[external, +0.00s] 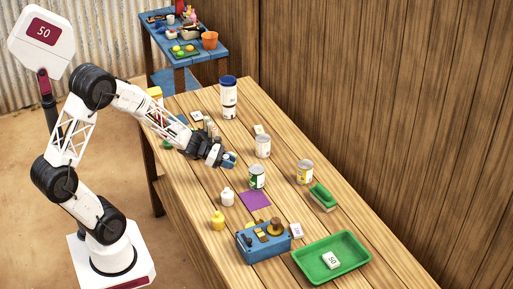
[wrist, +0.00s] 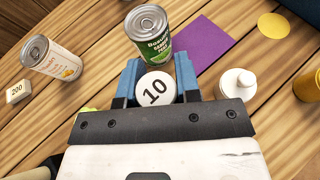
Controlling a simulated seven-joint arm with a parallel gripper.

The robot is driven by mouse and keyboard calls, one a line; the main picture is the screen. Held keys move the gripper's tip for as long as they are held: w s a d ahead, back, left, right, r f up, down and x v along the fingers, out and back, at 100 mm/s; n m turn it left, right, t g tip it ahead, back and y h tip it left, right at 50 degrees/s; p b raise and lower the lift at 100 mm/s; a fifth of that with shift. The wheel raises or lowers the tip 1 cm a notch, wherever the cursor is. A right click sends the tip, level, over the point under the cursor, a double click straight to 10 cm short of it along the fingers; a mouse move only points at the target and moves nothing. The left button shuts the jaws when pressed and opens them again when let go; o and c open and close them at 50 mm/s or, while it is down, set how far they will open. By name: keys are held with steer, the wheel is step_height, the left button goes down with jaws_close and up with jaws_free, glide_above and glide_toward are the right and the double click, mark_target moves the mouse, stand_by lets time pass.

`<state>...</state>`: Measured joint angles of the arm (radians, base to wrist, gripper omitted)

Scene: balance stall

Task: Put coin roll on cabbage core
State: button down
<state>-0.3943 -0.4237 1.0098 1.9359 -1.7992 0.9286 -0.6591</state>
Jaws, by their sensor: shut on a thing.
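My gripper (external: 230,161) is low over the middle of the table. In the wrist view its blue fingers (wrist: 156,72) are closed on both sides of a round white piece (wrist: 155,88) marked 10. I take this piece to be the coin roll, but its side is hidden. The green-labelled can (wrist: 152,37) stands just beyond the fingertips; in the external view the can (external: 257,177) is right of my gripper. I cannot pick out a cabbage core with certainty. A small green thing (external: 166,144) lies near the table's left edge, partly hidden by my arm.
A purple square (external: 255,200), a white bottle (external: 228,198) and a yellow bottle (external: 218,221) are nearer the camera. A white can (external: 263,146) and a yellow can (external: 304,172) stand behind. A blue box (external: 263,246) and a green tray (external: 351,243) fill the near end.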

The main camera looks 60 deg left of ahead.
steer(key=s+a, duration=0.7)
steer(key=shift+s+a+m+h, duration=0.3)
steer(key=shift+s+a, duration=0.05)
steer(key=shift+f, duration=0.1)
steer(key=shift+w, duration=0.1)
steer(key=w+a, duration=0.1)
steer(key=w, duration=0.3)
steer(key=w+a+f, duration=0.1)
steer(key=w+a, duration=0.1)
steer(key=w, duration=0.3)
steer(key=w+a, duration=0.1)
steer(key=w, duration=0.4)
steer(key=shift+w+a+f, duration=0.1)
steer(key=shift+a+f, duration=0.1)
steer(key=shift+a, duration=0.1)
steer(key=shift+w, duration=0.1)
steer(key=shift+w+a+g, duration=0.15)
steer(key=shift+w+g, duration=0.05)
steer(key=shift+g, duration=0.1)
steer(key=shift+w+f, duration=0.1)
steer(key=shift+f, duration=1.7)
steer(key=shift+f, duration=0.15)
